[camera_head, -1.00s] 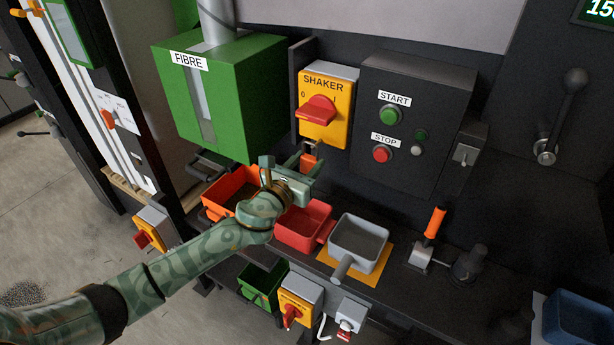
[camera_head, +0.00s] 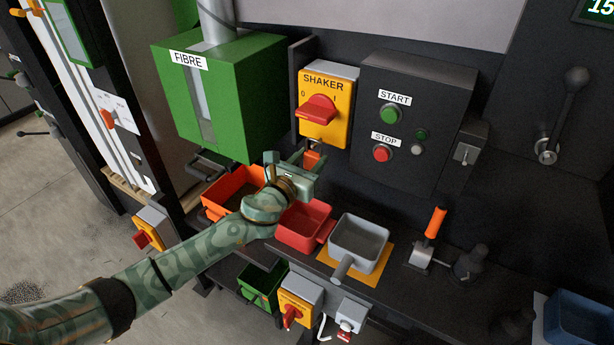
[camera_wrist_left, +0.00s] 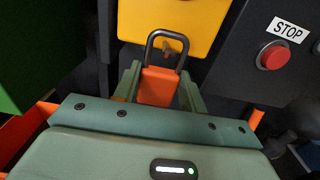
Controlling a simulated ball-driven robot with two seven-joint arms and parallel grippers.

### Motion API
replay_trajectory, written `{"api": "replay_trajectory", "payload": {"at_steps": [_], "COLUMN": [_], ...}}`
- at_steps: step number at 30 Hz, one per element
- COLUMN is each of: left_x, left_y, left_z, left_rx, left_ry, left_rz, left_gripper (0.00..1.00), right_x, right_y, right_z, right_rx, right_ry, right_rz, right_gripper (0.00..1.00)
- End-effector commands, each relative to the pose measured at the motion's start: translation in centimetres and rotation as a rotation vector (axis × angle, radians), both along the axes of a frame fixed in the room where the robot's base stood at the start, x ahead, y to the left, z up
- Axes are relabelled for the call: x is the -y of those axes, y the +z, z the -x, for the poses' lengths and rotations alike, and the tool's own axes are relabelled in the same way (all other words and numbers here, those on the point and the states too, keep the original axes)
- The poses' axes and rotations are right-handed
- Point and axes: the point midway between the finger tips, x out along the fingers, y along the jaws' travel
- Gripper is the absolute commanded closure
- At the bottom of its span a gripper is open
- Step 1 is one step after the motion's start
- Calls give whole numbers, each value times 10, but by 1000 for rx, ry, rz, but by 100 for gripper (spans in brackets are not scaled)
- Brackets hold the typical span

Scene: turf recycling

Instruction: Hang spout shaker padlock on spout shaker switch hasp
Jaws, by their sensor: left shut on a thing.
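My left gripper (camera_head: 311,165) is shut on the orange padlock (camera_head: 313,158), just below the yellow SHAKER switch (camera_head: 341,88) with its red knob. In the left wrist view the padlock body (camera_wrist_left: 158,84) sits between the two green fingers, its dark shackle (camera_wrist_left: 151,46) pointing up over the lower edge of the yellow switch plate (camera_wrist_left: 196,22). A small brownish metal piece, seemingly the hasp (camera_wrist_left: 173,48), shows inside the shackle's outline. I cannot tell whether the shackle passes through it or only lies in front. My right gripper is in neither view.
The green FIBRE box (camera_head: 236,110) stands left of the switch, the START/STOP panel (camera_head: 420,95) right. Below are an orange bin (camera_head: 215,208), a red bin (camera_head: 303,243) and a grey scoop (camera_head: 358,258) on the dark bench.

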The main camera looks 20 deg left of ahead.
Motion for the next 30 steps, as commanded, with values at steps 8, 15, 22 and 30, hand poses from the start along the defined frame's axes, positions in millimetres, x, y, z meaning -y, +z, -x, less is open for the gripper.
{"api": "replay_trajectory", "payload": {"at_steps": [8,15,22,30], "left_x": [0,1,2,3], "left_y": [1,-1,-4,-6], "left_z": [0,-1,-7,-10], "left_rx": [1,1,2,0], "left_ry": [0,-1,-1,-1], "left_rz": [1,1,1,2], "left_gripper": [84,84,84,84], "right_x": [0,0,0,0], "right_y": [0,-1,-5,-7], "right_z": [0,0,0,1], "right_rx": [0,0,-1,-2], "right_ry": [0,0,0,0], "right_rz": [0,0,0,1], "right_gripper": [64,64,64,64]}}
